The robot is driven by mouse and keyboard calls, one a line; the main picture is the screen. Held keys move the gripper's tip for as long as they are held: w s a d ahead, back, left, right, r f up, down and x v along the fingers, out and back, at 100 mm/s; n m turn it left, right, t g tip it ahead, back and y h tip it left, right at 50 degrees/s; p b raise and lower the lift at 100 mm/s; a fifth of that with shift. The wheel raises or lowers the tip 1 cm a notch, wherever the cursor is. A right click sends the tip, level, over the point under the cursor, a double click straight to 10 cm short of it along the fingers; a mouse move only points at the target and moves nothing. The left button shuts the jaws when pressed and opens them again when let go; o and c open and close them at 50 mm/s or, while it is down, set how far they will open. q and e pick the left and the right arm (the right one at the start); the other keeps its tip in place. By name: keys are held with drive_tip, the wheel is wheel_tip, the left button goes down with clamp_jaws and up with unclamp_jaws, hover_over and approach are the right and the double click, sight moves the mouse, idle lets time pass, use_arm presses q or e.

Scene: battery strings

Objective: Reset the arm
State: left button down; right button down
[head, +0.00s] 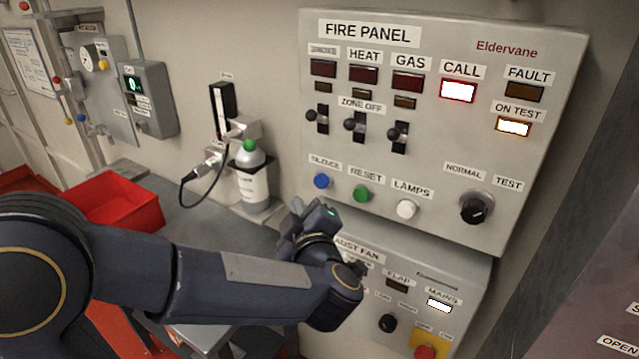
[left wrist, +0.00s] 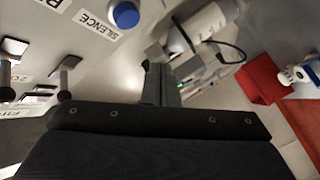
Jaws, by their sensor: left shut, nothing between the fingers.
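My left arm (head: 215,285) reaches in from the left, in front of the lower part of the fire panel (head: 440,225). My left gripper (head: 308,213) is shut and empty, left of and below the panel's blue SILENCE button (head: 322,181). In the left wrist view its closed fingers (left wrist: 160,84) show in the middle, with the blue button (left wrist: 125,15) above and to the left, apart from them. My right gripper is in neither view. My left arm hides part of the lower exhaust fan panel (head: 455,272).
A red bin (head: 115,205) sits farther left. The CALL (head: 458,91) and ON TEST (head: 513,127) lamps are lit.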

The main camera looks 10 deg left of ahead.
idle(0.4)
use_arm(q)
drive_tip(key=s+a+f+m+g+h, duration=0.2)
drive_tip(key=s+f+m+g+h, duration=0.1)
drive_tip(key=s, duration=0.5)
drive_tip(key=s+a+f+m+g+h, duration=0.2)
drive_tip(key=s+f+m+g+h, duration=0.1)
drive_tip(key=s, duration=0.6)
drive_tip(key=s+a+f+m+g+h, duration=0.2)
drive_tip(key=s+f+m+g+h, duration=0.1)
drive_tip(key=s+f+m+h, duration=0.2)
drive_tip(key=s+m, duration=0.2)
drive_tip(key=s, duration=0.1)
drive_tip(key=shift+s+f+g, duration=0.3)
drive_tip(key=shift+f+g, duration=0.05)
drive_tip(key=shift+g, duration=0.05)
